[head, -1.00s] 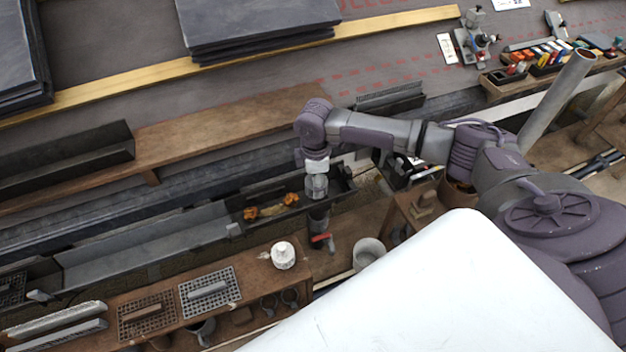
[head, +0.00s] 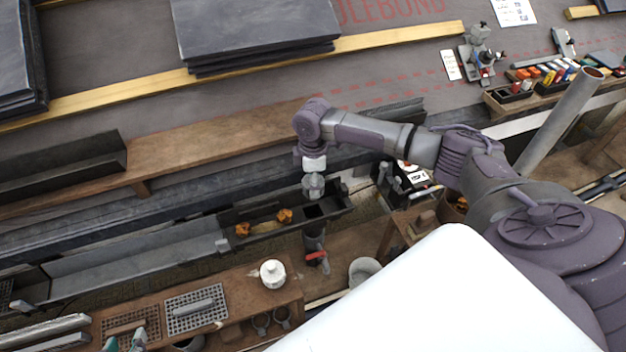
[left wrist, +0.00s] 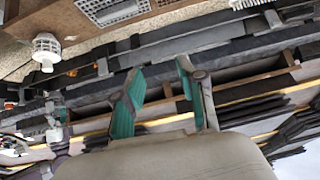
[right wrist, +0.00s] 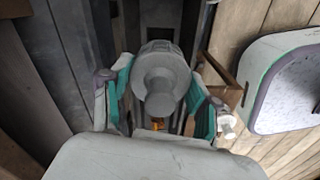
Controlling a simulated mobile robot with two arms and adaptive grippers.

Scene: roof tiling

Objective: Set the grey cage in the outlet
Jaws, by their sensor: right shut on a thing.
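The grey cage (head: 313,187) is a rounded grey piece with a knob on top, held over the right part of the dark gutter (head: 262,229). My right gripper (right wrist: 160,100) is shut on the cage, with a finger on each side of it in the right wrist view. The outlet (head: 314,211) lies in the gutter floor just below the cage, partly hidden, with a pipe (head: 314,241) beneath. Whether the cage touches the outlet I cannot tell. My left gripper (head: 125,340) is open and empty by the bench at lower left; its fingers also show in the left wrist view (left wrist: 160,68).
Orange leaf clumps (head: 264,222) lie in the gutter left of the outlet. The wooden bench (head: 245,291) carries a white cap-like piece (head: 272,272) and grey gratings (head: 196,307). A bucket (head: 363,271) stands right of the pipe. Roof boards and slates lie behind.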

